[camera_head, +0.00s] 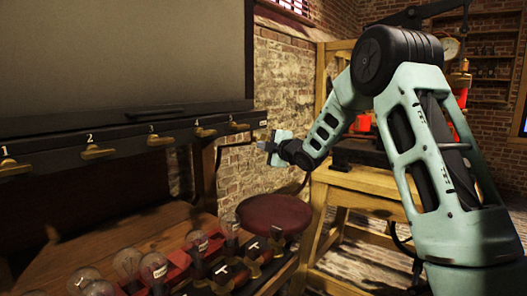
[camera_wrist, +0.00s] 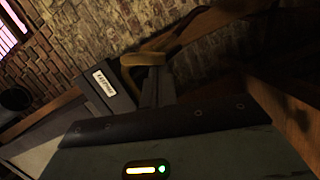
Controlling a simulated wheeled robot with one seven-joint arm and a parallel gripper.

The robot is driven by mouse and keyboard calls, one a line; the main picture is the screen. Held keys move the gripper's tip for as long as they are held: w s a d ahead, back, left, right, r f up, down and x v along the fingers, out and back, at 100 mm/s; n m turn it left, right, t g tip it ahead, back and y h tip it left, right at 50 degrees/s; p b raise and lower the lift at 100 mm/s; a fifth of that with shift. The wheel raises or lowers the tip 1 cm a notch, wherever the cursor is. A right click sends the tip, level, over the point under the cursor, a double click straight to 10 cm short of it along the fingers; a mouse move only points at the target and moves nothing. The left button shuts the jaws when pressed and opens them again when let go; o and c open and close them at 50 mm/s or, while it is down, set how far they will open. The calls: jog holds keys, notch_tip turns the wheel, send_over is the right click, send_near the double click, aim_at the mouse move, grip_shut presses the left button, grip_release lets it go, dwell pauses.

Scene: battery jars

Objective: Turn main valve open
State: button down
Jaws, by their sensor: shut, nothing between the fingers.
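A dark rail (camera_head: 120,141) carries a row of brass valve handles, numbered from 1 at the left, such as handle 2 (camera_head: 98,152) and the rightmost handle (camera_head: 238,125). No handle is clearly marked as the main valve. My gripper (camera_head: 264,146) is just right of and below the rail's right end, and is shut and empty. In the wrist view a brass handle (camera_wrist: 143,59) shows just beyond the gripper's dark fingers (camera_wrist: 158,84), beside a white label (camera_wrist: 104,83) that I cannot read surely. Whether they touch the handle is unclear.
A wooden table (camera_head: 100,240) below the rail holds several glass bulbs (camera_head: 128,262) and a dark switch block. A round red stool (camera_head: 272,214) stands below my gripper. A wooden frame (camera_head: 365,181) stands behind my arm, and a brick wall (camera_head: 285,80) lies behind the gripper.

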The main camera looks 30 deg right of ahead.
jog(key=shift+d+f+n+t+b, duration=0.2)
jog(key=shift+n+b, duration=0.55)
jog(key=shift+b, duration=1.15)
jog(key=shift+d+f+n+t+b, duration=0.15)
jog(key=shift+n+b, duration=0.6)
jog(key=shift+b, duration=1.1)
jog(key=shift+a+f, duration=0.1)
